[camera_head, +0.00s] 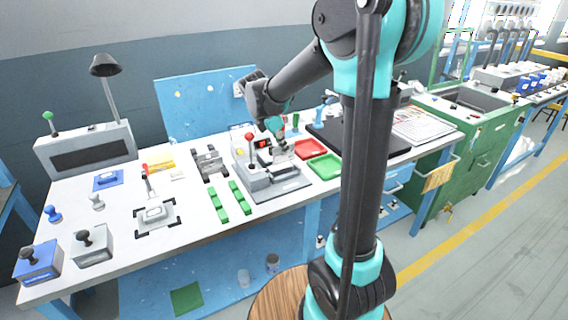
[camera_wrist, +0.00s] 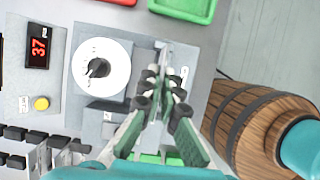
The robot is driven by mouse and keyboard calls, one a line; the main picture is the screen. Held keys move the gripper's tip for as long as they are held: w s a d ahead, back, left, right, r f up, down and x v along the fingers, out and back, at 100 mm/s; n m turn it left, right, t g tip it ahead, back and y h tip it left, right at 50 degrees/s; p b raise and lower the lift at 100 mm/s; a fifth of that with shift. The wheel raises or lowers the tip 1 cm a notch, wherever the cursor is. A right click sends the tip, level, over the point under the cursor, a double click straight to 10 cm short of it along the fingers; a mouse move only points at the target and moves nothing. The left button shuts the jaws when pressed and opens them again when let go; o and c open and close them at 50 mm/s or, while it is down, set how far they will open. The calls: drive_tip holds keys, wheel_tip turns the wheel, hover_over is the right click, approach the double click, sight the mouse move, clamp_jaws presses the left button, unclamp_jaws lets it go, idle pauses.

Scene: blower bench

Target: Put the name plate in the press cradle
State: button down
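My gripper (camera_wrist: 162,82) hangs over the front part of the grey bench machine (camera_wrist: 84,95). Its fingers come close together at dark pads. A thin pale sliver shows at their tips, but I cannot tell if it is a held plate or part of the machine behind. In the head view my gripper (camera_head: 279,136) is small and partly merges with the machine (camera_head: 268,186). I cannot surely pick out the name plate; a small pale piece (camera_head: 178,176) lies on the bench to the left. I cannot surely identify the press cradle either.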

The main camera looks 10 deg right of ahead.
drive_tip(key=shift+f, duration=3.2)
drive_tip(key=c, duration=1.7)
unclamp_jaws()
drive_tip(key=shift+f, duration=0.1)
